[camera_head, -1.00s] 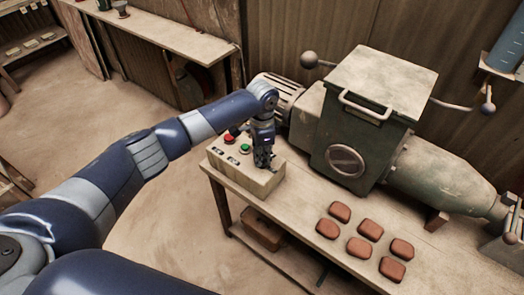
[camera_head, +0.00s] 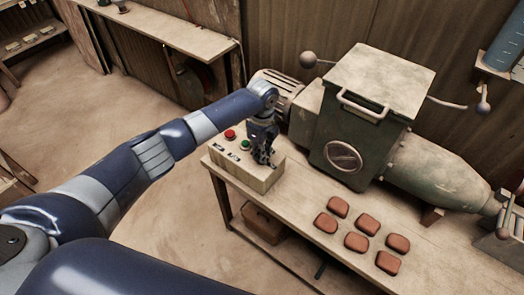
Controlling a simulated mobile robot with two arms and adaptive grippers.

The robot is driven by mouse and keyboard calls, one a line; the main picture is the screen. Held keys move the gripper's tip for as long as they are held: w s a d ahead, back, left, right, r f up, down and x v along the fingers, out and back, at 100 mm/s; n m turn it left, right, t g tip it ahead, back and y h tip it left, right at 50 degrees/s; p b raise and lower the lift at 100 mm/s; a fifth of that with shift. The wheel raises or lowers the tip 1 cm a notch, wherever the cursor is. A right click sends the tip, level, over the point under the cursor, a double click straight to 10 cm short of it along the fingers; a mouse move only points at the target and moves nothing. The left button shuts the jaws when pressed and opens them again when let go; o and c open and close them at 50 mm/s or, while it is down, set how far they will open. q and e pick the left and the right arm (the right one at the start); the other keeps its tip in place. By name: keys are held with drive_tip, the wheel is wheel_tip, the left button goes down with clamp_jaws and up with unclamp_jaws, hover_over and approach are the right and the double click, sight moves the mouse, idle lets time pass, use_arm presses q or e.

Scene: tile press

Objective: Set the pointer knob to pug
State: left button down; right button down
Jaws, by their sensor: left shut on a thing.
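The control box (camera_head: 257,177) is a pale block at the left end of the bench. It has a red button (camera_head: 230,134), a green button (camera_head: 245,145) and small dark labels on top. My left gripper (camera_head: 264,160) points down at the right part of the box top, beside the green button. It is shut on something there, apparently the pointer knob. The knob is hidden by the fingers, so I cannot read its setting or which label is for pug. My right gripper is not in view.
The green-grey press machine (camera_head: 370,110) with a lidded hopper stands behind and right of the box. Several reddish-brown tiles (camera_head: 356,242) lie on the bench (camera_head: 300,222) at front right. A shelf (camera_head: 170,35) runs along the back left. Open floor lies left.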

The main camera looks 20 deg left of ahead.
use_arm(q)
drive_tip(key=shift+w+m, duration=0.1)
drive_tip(key=shift+m, duration=0.5)
drive_tip(key=c, duration=1.6)
unclamp_jaws()
wheel_tip(320, 180, up, 12)
